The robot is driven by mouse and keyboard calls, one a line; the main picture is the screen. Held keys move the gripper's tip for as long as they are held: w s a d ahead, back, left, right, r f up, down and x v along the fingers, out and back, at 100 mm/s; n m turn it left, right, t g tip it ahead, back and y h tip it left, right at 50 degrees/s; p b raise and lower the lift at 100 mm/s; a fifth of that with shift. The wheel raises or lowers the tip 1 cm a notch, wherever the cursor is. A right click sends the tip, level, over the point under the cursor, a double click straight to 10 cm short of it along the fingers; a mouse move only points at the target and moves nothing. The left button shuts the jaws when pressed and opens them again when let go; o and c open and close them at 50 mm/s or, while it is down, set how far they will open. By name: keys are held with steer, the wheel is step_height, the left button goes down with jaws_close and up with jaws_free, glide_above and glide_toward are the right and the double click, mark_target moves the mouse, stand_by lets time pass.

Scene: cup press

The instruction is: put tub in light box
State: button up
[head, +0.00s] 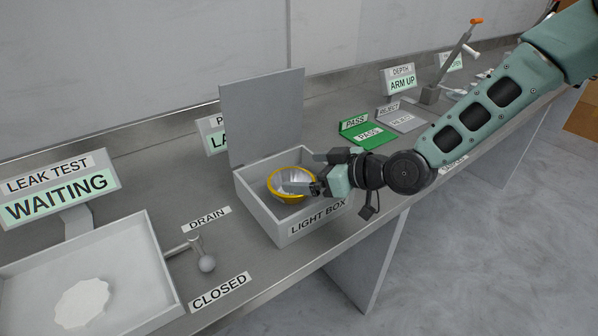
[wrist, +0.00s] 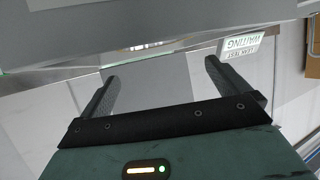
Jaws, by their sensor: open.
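The tub (head: 285,190) is a silver bowl with a yellow rim. It appears upright inside the light box (head: 275,226), a grey open-topped box with its lid (head: 262,115) standing up at the back. My gripper (head: 322,172) is open over the right side of the box, beside the tub's right edge, and hides part of that edge. I cannot tell whether a finger touches the rim.
The leak test tray (head: 150,270) and its WAITING sign (head: 57,198) stand at the left, with a drain handle (head: 206,262) between tray and box. Right of the box are green PASS (head: 368,136) and grey REJECT (head: 405,121) pads. The bench front edge runs close by.

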steer(key=v, duration=0.9)
steer(key=s+f+g+h, duration=0.4)
steer(key=s+h, duration=0.2)
steer(key=s, duration=0.3)
steer(key=s+d+r+m+g+h, duration=0.1)
steer(key=s+r+m+h, duration=0.1)
steer(key=s, duration=0.5)
steer(key=s+d+r+m+g+h, duration=0.1)
steer(key=s+r, duration=0.3)
steer(key=s, duration=0.4)
steer(key=shift+d+r+m+g+h+p, duration=0.3)
steer(key=shift+d+m+g+h+p, duration=0.1)
steer(key=shift+d+g+h, duration=0.4)
